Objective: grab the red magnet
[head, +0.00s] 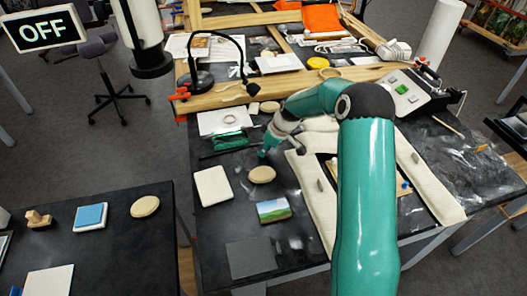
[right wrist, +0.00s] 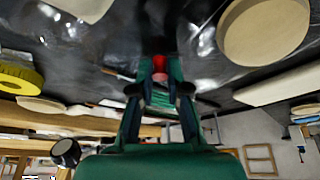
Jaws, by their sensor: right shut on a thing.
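The red magnet (right wrist: 159,67) shows in the right wrist view as a small red piece between the fingertips of my right gripper (right wrist: 160,76). The gripper is shut on it, close to the dark tabletop; I cannot tell whether the magnet still touches the table. In the head view my right gripper (head: 265,153) reaches down to the dark table just behind a round beige disc (head: 262,174). The magnet cannot be made out there. My left gripper is not in view.
A pale tile (head: 213,187), a small landscape picture (head: 273,210) and a dark grey square (head: 250,257) lie near the gripper. A green bundle (head: 231,141) lies to its left. A padded frame (head: 314,201) stands right, a black desk lamp (head: 200,82) behind.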

